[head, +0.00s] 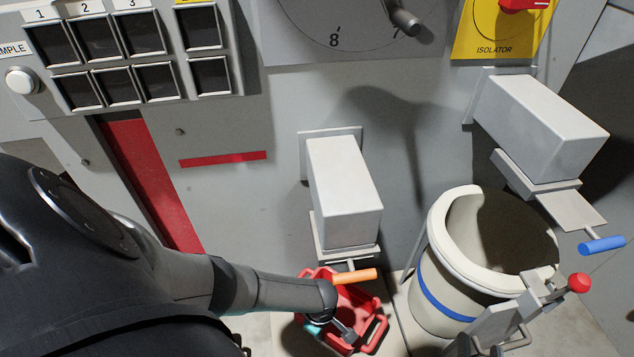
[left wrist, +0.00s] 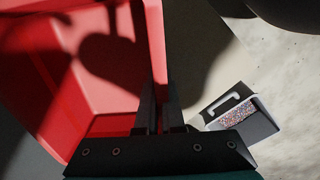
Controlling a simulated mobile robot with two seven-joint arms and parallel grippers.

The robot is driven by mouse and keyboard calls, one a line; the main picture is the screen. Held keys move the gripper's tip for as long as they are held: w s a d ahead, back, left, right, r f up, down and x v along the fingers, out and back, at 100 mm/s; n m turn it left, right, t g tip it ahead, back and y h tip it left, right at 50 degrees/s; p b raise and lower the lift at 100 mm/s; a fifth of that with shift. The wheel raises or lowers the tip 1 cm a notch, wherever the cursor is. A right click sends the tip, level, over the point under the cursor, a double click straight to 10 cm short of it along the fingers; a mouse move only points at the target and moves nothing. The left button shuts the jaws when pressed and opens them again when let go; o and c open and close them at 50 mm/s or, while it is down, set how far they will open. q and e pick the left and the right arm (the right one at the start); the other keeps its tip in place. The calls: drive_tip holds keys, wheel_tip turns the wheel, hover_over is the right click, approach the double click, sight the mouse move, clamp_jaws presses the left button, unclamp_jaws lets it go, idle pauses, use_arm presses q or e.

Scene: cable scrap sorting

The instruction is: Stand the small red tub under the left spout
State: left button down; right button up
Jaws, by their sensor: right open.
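The small red tub (head: 372,312) is just below and in front of the left spout (head: 345,190), partly hidden by my left arm and the spout's orange handle (head: 355,276). I cannot tell if its base touches the floor. My left gripper (head: 345,330) is at the tub. In the left wrist view its fingers (left wrist: 160,105) lie close on either side of the red tub's wall (left wrist: 156,45), shut on it. The tub's visible inside looks empty.
A cream bucket (head: 440,290) with a blue band stands under the right spout (head: 545,125), close to the tub's right. A red-knobbed clamp (head: 578,284) is at its rim. A grey tray (left wrist: 238,118) with coloured granules shows in the left wrist view. The machine wall is behind.

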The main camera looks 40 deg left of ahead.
use_arm(q)
drive_tip(key=shift+w+a+f, duration=0.15)
drive_tip(key=shift+f, duration=0.1)
use_arm(e)
drive_tip(key=shift+s+a+r+t, duration=0.25)
drive_tip(key=shift+a+t, duration=0.1)
drive_tip(key=shift+a, duration=0.1)
drive_tip(key=shift+s+a+r+t, duration=0.1)
drive_tip(key=shift+a+r+t, duration=0.1)
drive_tip(key=shift+a+t, duration=0.2)
use_arm(q)
drive_tip(key=shift+f, duration=0.1)
use_arm(e)
drive_tip(key=shift+y, duration=0.3)
use_arm(q)
drive_tip(key=c, duration=1.5)
unclamp_jaws()
drive_tip(key=shift+f, duration=0.1)
drive_tip(key=o, duration=0.5)
drive_tip(key=shift+c, duration=0.2)
use_arm(e)
drive_tip(key=shift+r, duration=0.1)
